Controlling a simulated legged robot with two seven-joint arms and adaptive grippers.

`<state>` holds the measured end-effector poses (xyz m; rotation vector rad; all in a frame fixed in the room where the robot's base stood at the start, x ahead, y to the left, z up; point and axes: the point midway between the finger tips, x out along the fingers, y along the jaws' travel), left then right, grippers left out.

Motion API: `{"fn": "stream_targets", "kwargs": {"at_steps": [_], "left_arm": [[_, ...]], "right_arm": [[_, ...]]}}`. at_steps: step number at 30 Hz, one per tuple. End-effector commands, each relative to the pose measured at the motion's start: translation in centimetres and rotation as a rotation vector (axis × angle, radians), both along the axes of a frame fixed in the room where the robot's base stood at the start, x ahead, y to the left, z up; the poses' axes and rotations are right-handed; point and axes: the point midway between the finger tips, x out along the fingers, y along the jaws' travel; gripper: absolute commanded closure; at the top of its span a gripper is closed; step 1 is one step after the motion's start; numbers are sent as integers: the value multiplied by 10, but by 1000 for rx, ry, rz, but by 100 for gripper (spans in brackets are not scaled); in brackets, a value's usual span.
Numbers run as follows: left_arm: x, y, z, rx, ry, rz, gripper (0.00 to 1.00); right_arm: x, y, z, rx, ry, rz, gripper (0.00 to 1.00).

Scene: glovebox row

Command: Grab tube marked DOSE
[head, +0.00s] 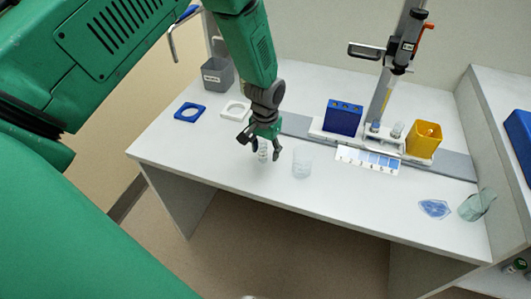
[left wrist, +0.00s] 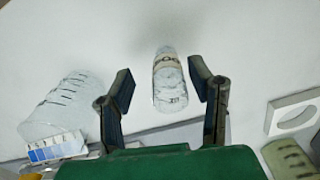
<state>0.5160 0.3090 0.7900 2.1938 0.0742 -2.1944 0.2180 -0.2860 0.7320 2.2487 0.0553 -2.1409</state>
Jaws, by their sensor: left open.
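A small clear tube (left wrist: 170,88) with a pale label band stands between my left gripper's fingers in the left wrist view. Its lettering is partly readable and looks like "DO". In the head view the tube (head: 263,153) is on the white bench near the front edge, just under the gripper. My left gripper (head: 261,146) is open around it, pointing down. In the left wrist view the open fingers (left wrist: 163,87) have a gap on each side of the tube. My right gripper is not in view.
A clear beaker (head: 302,162) stands close to the tube's right.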

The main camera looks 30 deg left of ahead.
Motion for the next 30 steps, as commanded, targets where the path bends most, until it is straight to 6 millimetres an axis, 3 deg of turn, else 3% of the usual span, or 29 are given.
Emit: {"fn": "stream_targets", "kwargs": {"at_steps": [2,6,20,30], "left_arm": [[0,1,0,-1,0,1,52],[0,3,-1,-3,1,2,88],[0,0,4,1,2,2,90],[1,1,68,-1,-3,2,90]], "right_arm": [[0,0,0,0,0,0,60],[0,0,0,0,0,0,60],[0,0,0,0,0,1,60],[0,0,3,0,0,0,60]]}}
